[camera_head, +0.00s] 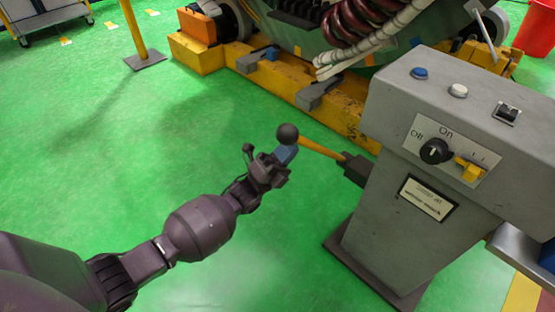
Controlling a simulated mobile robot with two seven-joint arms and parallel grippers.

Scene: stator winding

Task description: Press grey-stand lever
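The grey stand (380,205) stands at the right, with buttons and a labelled knob panel on it. Its lever (320,149) is a yellow-orange rod that sticks out to the left from a dark block on the stand's side. The rod ends in a dark round ball (288,133). My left gripper (284,155) is at the ball end, just below the ball in the picture. A blue part shows at its tip, close to the rod. I cannot tell whether it touches the lever, or whether its fingers are open or shut. My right gripper is not in view.
A yellow machine base (345,115) with a large coil and hoses runs along the back. A yellow post (134,30) stands at the upper left, near a cart (45,18). A red bin (538,30) is at the top right. The green floor at left is clear.

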